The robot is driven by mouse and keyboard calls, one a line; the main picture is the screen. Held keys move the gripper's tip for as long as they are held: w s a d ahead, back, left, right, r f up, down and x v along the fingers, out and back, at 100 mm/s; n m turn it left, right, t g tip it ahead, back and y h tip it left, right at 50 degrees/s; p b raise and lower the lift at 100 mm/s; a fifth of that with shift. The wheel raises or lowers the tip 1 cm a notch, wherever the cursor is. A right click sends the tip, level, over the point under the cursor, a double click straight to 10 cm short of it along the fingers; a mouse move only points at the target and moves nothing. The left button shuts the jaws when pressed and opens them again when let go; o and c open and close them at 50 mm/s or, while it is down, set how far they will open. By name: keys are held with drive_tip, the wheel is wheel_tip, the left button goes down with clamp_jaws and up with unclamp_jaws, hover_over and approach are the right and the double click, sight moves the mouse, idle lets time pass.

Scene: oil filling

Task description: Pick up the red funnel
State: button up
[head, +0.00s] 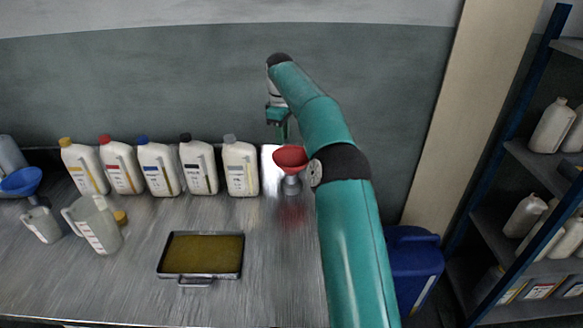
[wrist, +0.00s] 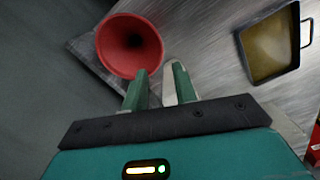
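The red funnel (head: 291,158) sits wide end up on a small grey metal container (head: 291,184) near the right side of the metal table, just left of my arm in the head view. In the wrist view the funnel (wrist: 130,46) shows its round mouth and dark hole, just beyond my left fingertip. My gripper (wrist: 162,84) has its two green fingers apart with nothing between them. In the head view my gripper (head: 279,128) hangs above and behind the funnel, apart from it. The wrist view does not clearly show whether a finger touches the funnel.
Several white bottles (head: 199,166) stand in a row left of the funnel. A tray of yellow-brown liquid (head: 203,255) lies in front. A blue canister (head: 411,267) and shelves (head: 537,165) stand right of the table.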

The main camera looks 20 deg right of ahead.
drive_tip(key=f, duration=1.1)
drive_tip(key=shift+d+f, duration=0.1)
drive_tip(key=shift+d, duration=0.15)
clamp_jaws()
